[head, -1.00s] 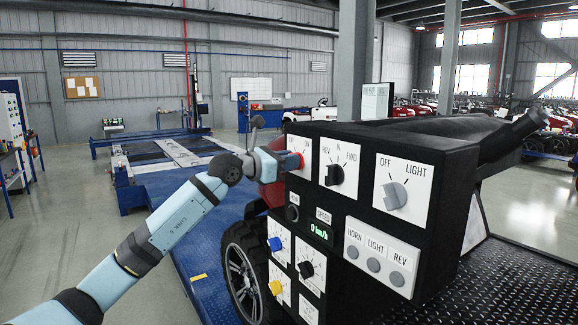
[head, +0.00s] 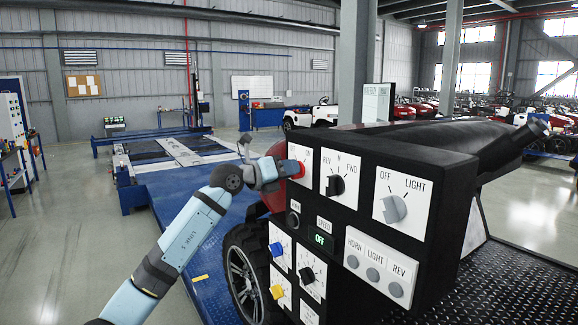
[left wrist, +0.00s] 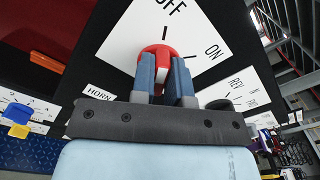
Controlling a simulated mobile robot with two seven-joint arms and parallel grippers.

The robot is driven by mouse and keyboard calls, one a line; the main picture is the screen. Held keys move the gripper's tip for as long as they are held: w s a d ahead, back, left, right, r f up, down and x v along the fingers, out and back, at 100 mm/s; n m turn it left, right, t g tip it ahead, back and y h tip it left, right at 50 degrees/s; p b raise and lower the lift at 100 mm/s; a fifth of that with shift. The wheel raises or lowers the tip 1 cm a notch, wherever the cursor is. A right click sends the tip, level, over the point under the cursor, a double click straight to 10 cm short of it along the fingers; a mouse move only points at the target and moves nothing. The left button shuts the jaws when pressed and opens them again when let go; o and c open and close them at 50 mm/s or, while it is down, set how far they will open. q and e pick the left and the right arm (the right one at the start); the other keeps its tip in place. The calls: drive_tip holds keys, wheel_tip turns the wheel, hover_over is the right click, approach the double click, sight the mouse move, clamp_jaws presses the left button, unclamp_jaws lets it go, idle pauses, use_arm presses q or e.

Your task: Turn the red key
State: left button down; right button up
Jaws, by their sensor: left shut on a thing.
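The red key (head: 299,170) is a round red knob on a white OFF/ON plate at the upper left of the black panel (head: 435,235). It also shows in the left wrist view (left wrist: 153,53), between my finger pads, with a white mark on it. My left gripper (head: 286,170) is shut on the red key; it also shows in the left wrist view (left wrist: 166,75). The fingers hide part of the key, so its exact pointing is hard to tell. The small speed display (head: 320,240) reads OFF in green. My right gripper is in neither view.
Beside the key are the black REV/N/FWD knob (head: 336,185) and grey light knob (head: 394,209). Below are a blue knob (head: 276,249), a yellow knob (head: 277,292) and grey buttons (head: 372,274). A wheel (head: 243,283) stands left of the panel.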

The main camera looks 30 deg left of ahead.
use_arm(q)
drive_tip(key=shift+n, duration=0.3)
drive_tip(key=c, duration=1.1)
unclamp_jaws()
drive_tip(key=b+v, duration=0.3)
drive_tip(key=v, duration=1.1)
drive_tip(key=shift+w+d+f, duration=0.1)
